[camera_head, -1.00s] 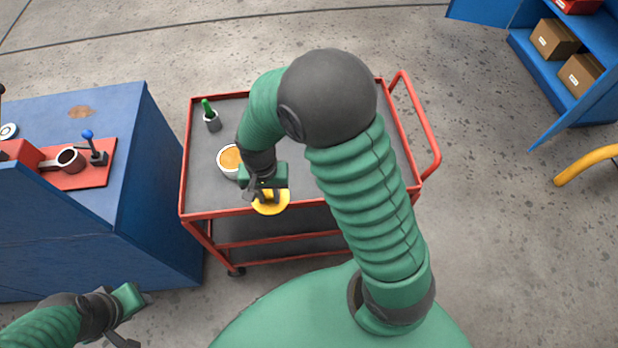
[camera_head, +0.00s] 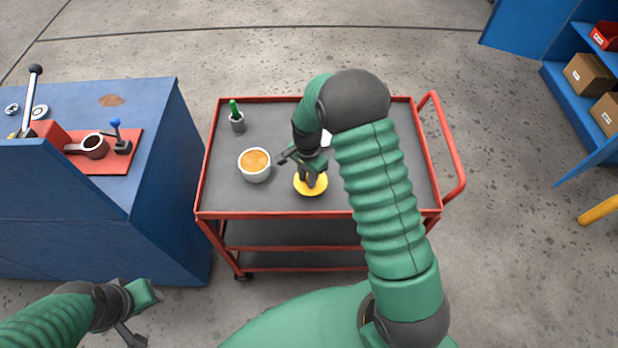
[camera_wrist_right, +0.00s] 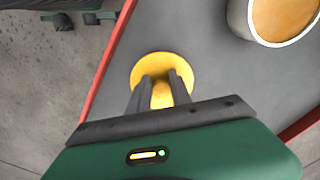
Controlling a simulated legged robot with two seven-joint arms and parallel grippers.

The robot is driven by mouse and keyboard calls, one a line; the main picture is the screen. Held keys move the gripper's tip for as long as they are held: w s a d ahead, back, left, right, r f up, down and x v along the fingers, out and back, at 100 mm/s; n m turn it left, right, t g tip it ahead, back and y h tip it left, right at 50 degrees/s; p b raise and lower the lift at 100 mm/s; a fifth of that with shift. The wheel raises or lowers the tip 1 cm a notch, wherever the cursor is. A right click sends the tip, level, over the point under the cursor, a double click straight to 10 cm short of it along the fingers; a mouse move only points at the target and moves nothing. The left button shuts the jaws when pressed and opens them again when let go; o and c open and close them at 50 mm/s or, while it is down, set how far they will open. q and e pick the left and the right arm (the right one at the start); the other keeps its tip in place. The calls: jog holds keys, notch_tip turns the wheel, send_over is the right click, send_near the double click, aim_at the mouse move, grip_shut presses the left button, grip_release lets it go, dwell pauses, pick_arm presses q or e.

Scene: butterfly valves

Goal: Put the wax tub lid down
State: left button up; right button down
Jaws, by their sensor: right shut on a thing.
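The yellow wax tub lid (camera_head: 320,188) is at the front middle of the cart top, right of the wax tub. My right gripper (camera_head: 311,180) is shut on the lid's raised knob, from above. The lid looks level; I cannot tell whether it touches the cart top. In the right wrist view the lid (camera_wrist_right: 150,66) lies beyond the two fingers, inside the cart's red rim. The wax tub (camera_head: 255,166) is open, white, with orange wax, and apart from the lid. My left gripper (camera_head: 142,312) hangs at the lower left, away from everything; its fingers are unclear.
The red-rimmed grey cart (camera_head: 215,185) has free room around the lid. A grey cup with a green-topped thing (camera_head: 237,120) stands at its back left. A blue bench (camera_head: 150,205) with a red fixture stands left. My right arm hides the cart's right part.

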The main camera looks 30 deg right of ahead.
jog(key=shift+w+d+f, duration=0.15)
jog(key=shift+d+f, duration=0.05)
jog(key=shift+f, duration=0.45)
jog(key=shift+w+d+f, duration=0.2)
jog(key=shift+d+f, duration=0.05)
jog(key=shift+f, duration=0.35)
jog(key=shift+w+d+f, duration=0.15)
jog(key=shift+d+f, duration=0.05)
jog(key=shift+f, duration=0.45)
jog(key=c, duration=1.2)
grip_release()
jog(key=shift+o, duration=0.2)
jog(key=shift+p, duration=0.3)
jog(key=r, duration=0.6)
jog(key=r+b, duration=0.1)
jog(key=r, duration=0.5)
jog(key=shift+s+a+r, duration=0.1)
jog(key=shift+s+a, duration=0.05)
jog(key=shift+a, duration=0.05)
jog(key=s+a+r+n+t, duration=0.1)
jog(key=s+a+r+n, duration=0.1)
jog(key=s+a+n, duration=0.3)
jog(key=s+a+r+n+t, duration=0.1)
jog(key=s+a+n, duration=0.3)
jog(key=s+n, duration=0.6)
jog(key=shift+s+a+r+t, duration=0.15)
jog(key=shift+a+r+t, duration=0.15)
jog(key=shift+a+r, duration=0.1)
